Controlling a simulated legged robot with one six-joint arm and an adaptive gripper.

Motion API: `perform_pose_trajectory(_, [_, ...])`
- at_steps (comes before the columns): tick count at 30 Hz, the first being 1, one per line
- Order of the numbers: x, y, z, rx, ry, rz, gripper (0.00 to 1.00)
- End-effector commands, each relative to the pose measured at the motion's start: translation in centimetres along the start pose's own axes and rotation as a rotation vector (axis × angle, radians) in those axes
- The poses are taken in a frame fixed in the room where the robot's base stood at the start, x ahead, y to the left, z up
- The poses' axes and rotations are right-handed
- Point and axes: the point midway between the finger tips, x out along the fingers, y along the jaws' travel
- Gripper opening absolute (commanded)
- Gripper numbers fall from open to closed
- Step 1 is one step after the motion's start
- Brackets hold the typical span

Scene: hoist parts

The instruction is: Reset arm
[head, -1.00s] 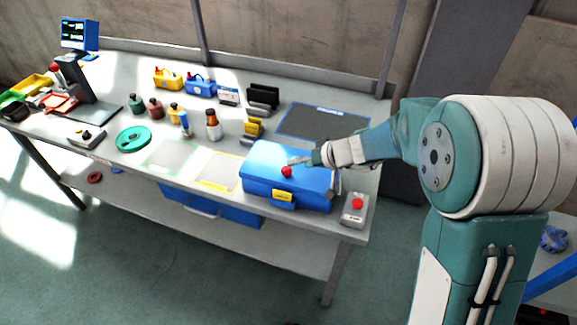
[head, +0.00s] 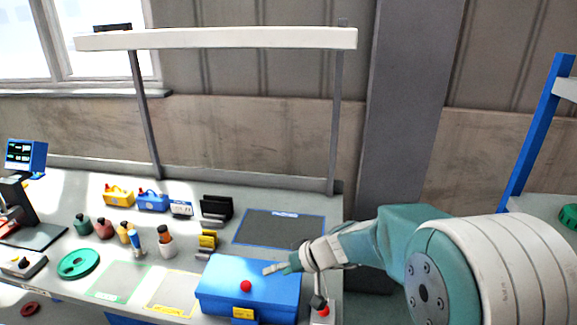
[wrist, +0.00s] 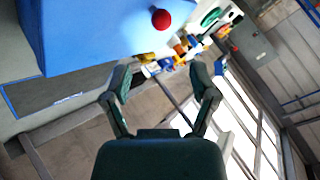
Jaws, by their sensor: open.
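My gripper (head: 278,268) is at the end of my arm, by the top of the blue box (head: 222,295) on the bench. In the wrist view my gripper (wrist: 162,92) has its two dark fingers spread with nothing between them. The blue box (wrist: 85,30) fills the upper left there, with its red knob (wrist: 161,19) above the fingers. I cannot tell whether my gripper touches the box.
A dark mat with a blue border (head: 268,229) lies behind the box. Bottles (head: 165,242), a green disc (head: 79,264) and small boxes (head: 153,201) stand to the left. A shelf (head: 215,38) spans above.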

Motion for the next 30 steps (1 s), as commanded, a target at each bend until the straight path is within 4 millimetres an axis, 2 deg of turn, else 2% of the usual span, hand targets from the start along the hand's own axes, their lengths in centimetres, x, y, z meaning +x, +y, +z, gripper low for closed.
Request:
perform_pose_trajectory(5, [-4.8,-2.5,1.8,0.009,-0.044,0.076,0.75])
perform_pose_trajectory(15, [-14.0,-5.6,7.9,0.08,-0.104,0.335,0.75])
perform_pose_trajectory(24, [-21.1,-6.5,14.0,0.173,-0.05,0.63,0.75])
perform_pose_trajectory(30, [-24.4,-6.4,17.2,0.229,0.021,0.795,0.75])
